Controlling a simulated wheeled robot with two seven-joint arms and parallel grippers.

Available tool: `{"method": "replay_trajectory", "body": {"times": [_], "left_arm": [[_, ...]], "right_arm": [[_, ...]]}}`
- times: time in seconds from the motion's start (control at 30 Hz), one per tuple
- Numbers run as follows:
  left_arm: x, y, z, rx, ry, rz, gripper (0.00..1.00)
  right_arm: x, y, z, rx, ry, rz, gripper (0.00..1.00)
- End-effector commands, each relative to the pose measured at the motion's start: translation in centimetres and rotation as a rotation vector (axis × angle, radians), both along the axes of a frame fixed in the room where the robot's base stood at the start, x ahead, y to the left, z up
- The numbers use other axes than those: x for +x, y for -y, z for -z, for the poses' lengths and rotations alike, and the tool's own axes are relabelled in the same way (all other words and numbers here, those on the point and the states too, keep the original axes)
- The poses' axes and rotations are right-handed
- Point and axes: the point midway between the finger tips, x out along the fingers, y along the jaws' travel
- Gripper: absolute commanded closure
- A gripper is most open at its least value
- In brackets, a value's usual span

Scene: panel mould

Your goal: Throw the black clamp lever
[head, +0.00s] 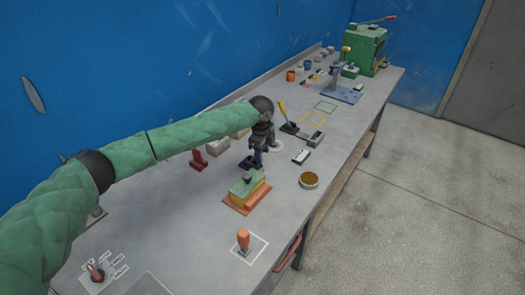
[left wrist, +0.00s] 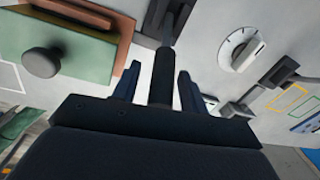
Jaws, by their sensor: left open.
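The black clamp lever (left wrist: 164,75) shows in the left wrist view as a dark round grip on a thinner grey rod. The rod runs up to a dark base (left wrist: 150,20) at the top edge. My left gripper (left wrist: 157,88) is open, with one finger on each side of the grip and a gap visible on both sides. In the head view my left gripper (head: 260,142) points down over the black clamp base (head: 250,163), behind the green and orange mould (head: 247,188); it mostly hides the lever there. My right gripper is in neither view.
A white dial (left wrist: 240,47) sits close to the gripper's right in the wrist view. A yellow-handled lever (head: 283,108) stands just beyond the gripper. A brown-filled dish (head: 309,181) and an orange-handled tool (head: 243,240) are on the bench (head: 190,225). Its front edge is mostly clear.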

Motion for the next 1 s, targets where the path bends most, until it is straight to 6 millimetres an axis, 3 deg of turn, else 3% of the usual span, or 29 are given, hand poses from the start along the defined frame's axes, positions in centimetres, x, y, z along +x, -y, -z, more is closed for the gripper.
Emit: {"method": "replay_trajectory", "body": {"times": [0.2, 0.43, 1.0], "left_arm": [[0.0, 0.0, 0.0, 0.0, 0.0, 0.0, 0.57], [0.0, 0.0, 0.0, 0.0, 0.0, 0.0, 1.0], [0.7, -1.0, -0.6, -0.11, -0.08, -0.003, 1.0]], "right_arm": [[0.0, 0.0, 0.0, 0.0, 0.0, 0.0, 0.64], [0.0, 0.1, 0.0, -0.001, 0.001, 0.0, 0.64], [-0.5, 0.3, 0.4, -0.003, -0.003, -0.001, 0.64]]}}
